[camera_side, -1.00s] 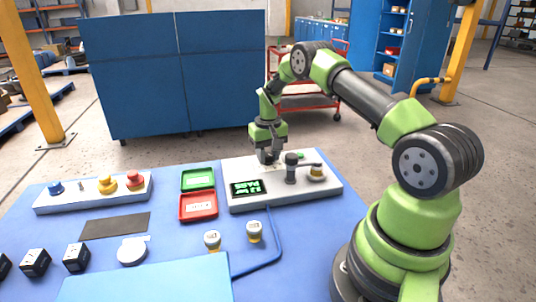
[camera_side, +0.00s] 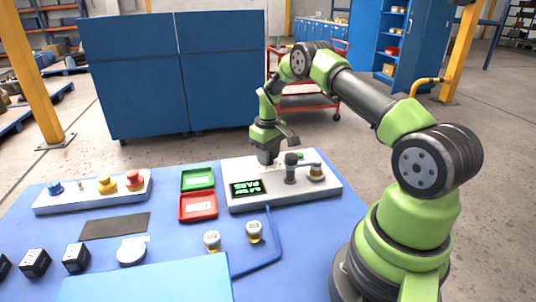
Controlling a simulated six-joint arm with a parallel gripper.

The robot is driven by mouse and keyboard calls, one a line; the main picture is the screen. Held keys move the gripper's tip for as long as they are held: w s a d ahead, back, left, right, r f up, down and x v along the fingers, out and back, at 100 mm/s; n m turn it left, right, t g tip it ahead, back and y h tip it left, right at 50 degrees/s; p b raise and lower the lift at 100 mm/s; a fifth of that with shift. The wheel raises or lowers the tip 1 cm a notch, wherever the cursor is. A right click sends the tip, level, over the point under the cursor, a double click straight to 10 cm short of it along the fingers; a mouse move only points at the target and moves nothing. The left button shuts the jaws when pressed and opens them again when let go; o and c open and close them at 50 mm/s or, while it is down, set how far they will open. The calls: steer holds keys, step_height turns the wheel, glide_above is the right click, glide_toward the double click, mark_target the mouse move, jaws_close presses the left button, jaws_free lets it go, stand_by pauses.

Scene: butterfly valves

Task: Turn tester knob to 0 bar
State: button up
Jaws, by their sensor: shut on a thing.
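The tester (camera_side: 230,203) is a pale box at the back right of the blue table. Its dark display (camera_side: 247,188) shows green text with the word PASS; the number above it is too small to read surely. My gripper (camera_side: 266,160) points straight down at the back of the tester, behind the display. It is shut on the tester knob, which is mostly hidden by the fingers. A dark post with a green part (camera_side: 291,170) and a brass valve (camera_side: 316,173) stand on the tester right of my gripper.
A green tray (camera_side: 184,187) and a red tray (camera_side: 184,218) lie left of the tester. Two small valves (camera_side: 212,240) (camera_side: 254,232) and a blue hose (camera_side: 277,245) lie in front. A button box (camera_side: 80,204) stands at the left.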

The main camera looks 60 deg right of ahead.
steer(key=o, duration=0.9)
steer(key=shift+r, duration=0.1)
step_height(320, 180, up, 10)
steer(key=shift+f, duration=0.15)
steer(key=s+a+r+t, duration=0.2)
steer(key=s+a+r, duration=0.1)
steer(key=a+r, duration=0.45)
steer(key=s+a+r+t, duration=0.2)
steer(key=s+a+r, duration=0.1)
steer(key=a+r, duration=0.5)
steer(key=s+a+r+t, duration=0.1)
steer(key=s+a, duration=0.2)
steer(key=s, duration=0.2)
steer(key=s+a+m+t+y, duration=0.1)
steer(key=s+a, duration=0.2)
steer(key=s, duration=0.2)
steer(key=s+a+r+m+t+y, duration=0.1)
steer(key=s+a, duration=0.2)
steer(key=s, duration=0.2)
steer(key=shift+s+r, duration=0.25)
steer(key=shift+r, duration=0.05)
